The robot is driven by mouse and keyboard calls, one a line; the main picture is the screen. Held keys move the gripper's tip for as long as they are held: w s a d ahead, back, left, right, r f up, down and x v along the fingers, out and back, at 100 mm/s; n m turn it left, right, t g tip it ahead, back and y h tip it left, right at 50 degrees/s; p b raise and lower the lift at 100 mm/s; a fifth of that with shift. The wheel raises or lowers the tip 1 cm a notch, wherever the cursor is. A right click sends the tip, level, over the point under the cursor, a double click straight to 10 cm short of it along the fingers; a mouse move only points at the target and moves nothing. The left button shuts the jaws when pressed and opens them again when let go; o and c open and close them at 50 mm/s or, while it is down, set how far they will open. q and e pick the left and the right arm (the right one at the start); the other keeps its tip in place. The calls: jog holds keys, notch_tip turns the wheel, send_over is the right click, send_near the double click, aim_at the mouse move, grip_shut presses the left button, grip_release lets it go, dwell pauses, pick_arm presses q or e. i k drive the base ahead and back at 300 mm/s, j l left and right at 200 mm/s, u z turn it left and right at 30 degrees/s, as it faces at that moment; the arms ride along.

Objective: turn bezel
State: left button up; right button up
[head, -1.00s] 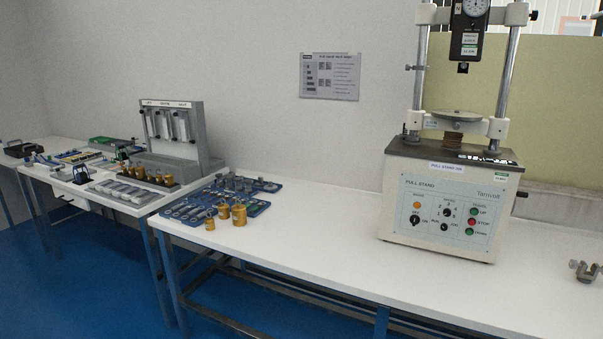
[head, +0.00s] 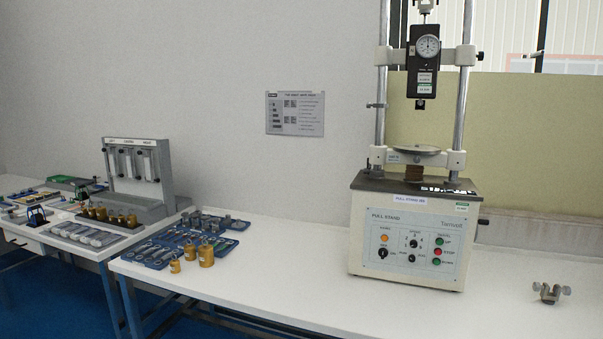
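The round dial with its bezel (head: 428,46) is on the front of a black gauge (head: 422,78). The gauge hangs high between the two steel columns of the pull stand (head: 409,232). The dial face is white with dark marks, too small to read. A round plate (head: 416,150) sits below the gauge on the crossbar. The stand's front panel has knobs and coloured buttons. Neither of my grippers shows in the head view.
A small metal clamp (head: 550,292) lies on the white table (head: 300,262) right of the stand. Brass weights (head: 206,253) and blue trays (head: 158,254) lie to the left. A grey rack (head: 138,172) stands further left. The table in front of the stand is clear.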

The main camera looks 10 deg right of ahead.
aim_at(435, 44)
jog(key=i+l+z, duration=0.1)
jog(key=i+l, duration=0.25)
jog(key=l, duration=0.25)
jog(key=i+l+z, duration=0.15)
jog(key=i+l, duration=0.25)
jog(key=l, duration=0.15)
jog(key=i+l+z, duration=0.1)
jog(key=i+l, duration=0.3)
jog(key=l, duration=0.15)
